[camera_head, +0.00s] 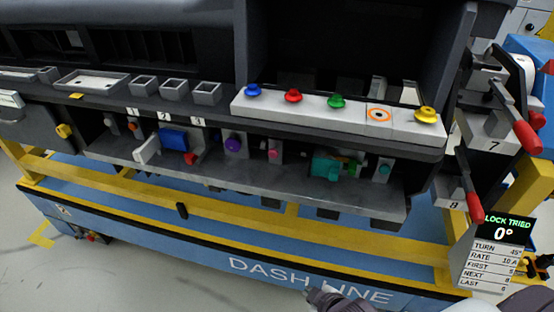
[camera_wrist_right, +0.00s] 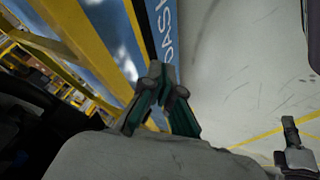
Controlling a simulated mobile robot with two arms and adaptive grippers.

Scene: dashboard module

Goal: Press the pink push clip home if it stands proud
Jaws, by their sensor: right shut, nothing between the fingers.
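The pink push clip (camera_head: 273,154) shows in the head view as a small round head on a pale upright bracket, in the lower bay of the dashboard module. It is too small to tell whether it stands proud or sits flush. My right gripper (camera_head: 322,296) is at the bottom edge of the head view, low in front of the blue and yellow frame, well apart from the clip. In the right wrist view its green and grey fingers (camera_wrist_right: 161,74) meet at the tips, shut with nothing between them.
A purple clip (camera_head: 233,144) is left of the pink one, and a teal part (camera_head: 327,167) is right of it. The ledge (camera_head: 300,106) with colored buttons overhangs the bay. Red-handled levers (camera_head: 527,137) and a sign (camera_head: 503,230) reading "LOCK TRIED 0°" stand at right.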

